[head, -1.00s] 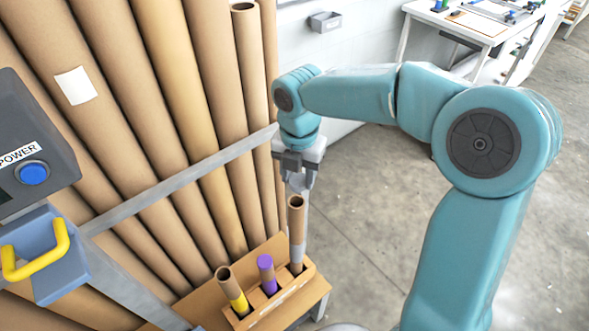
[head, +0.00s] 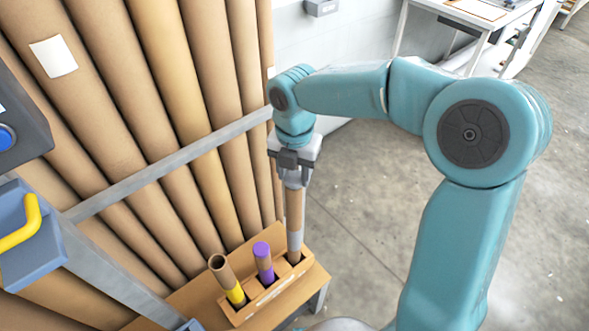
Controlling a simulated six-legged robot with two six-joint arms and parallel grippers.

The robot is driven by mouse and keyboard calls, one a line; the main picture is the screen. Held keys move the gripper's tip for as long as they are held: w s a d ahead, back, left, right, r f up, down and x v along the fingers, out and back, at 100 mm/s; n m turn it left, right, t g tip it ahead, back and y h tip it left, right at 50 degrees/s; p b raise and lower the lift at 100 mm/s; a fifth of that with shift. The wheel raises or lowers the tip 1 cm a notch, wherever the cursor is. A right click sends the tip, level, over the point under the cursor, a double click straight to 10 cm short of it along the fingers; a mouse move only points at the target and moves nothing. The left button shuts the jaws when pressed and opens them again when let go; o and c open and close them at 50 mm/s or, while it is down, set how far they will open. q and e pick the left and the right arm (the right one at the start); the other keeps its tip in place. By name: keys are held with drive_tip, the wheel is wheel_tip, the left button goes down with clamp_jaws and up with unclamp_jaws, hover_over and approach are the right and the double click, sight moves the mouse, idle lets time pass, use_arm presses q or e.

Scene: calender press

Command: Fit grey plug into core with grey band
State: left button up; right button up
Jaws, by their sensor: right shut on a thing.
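The core with the grey band (head: 295,212) stands upright in the right slot of a cardboard-brown holder (head: 248,310). Its grey band (head: 295,241) shows low on the tube. My right gripper (head: 293,181) points down at the top of this core, its fingers at the rim. It is shut on the grey plug, which is now mostly hidden between the fingers and the core's mouth. I cannot tell how deep the plug sits. My left gripper is not in view.
A core with a yellow band (head: 228,279) has an open top; a purple-topped core (head: 264,262) stands between it and the grey-banded one. Large brown tubes (head: 150,130) lean behind a metal rail (head: 170,167). Grey floor (head: 360,220) is clear on the right.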

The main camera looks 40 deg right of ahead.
drive_tip(key=shift+w, duration=0.15)
drive_tip(key=shift+f, duration=0.1)
idle(0.3)
drive_tip(key=shift+f, duration=0.2)
drive_tip(key=o, duration=1.1)
drive_tip(key=shift+r, duration=0.1)
wheel_tip(320, 180, up, 16)
drive_tip(key=p, duration=0.1)
drive_tip(key=shift+r, duration=0.1)
